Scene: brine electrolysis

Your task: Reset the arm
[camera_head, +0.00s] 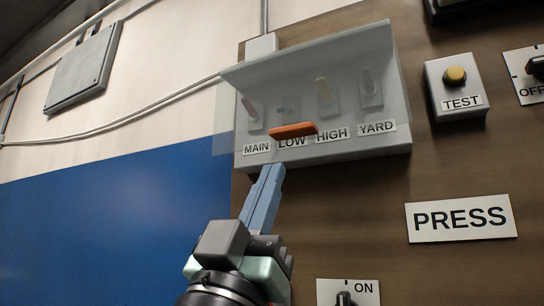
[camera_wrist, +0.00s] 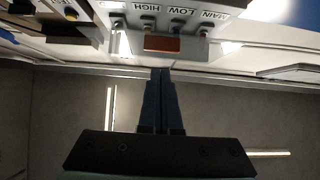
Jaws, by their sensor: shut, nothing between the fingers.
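My gripper (camera_head: 269,172) is shut and empty. Its blue fingertips are close to the lower edge of a switch box (camera_head: 340,152) in the head view; I cannot tell whether they touch it. The box has a clear tilted cover (camera_head: 310,60) with an orange handle (camera_head: 293,131). Behind the cover are several toggle switches, labelled MAIN, LOW, HIGH and YARD. In the wrist view the gripper (camera_wrist: 162,72) points at the box, and the orange handle (camera_wrist: 162,44) lies just beyond the fingertips.
A TEST box with a yellow button (camera_head: 455,75) is right of the switch box on a brown panel (camera_head: 350,205). A PRESS sign (camera_head: 461,218) and an ON switch plate (camera_head: 348,292) are lower down. A grey wall box (camera_head: 85,68) hangs at the upper left. The blue wall (camera_head: 110,230) is clear.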

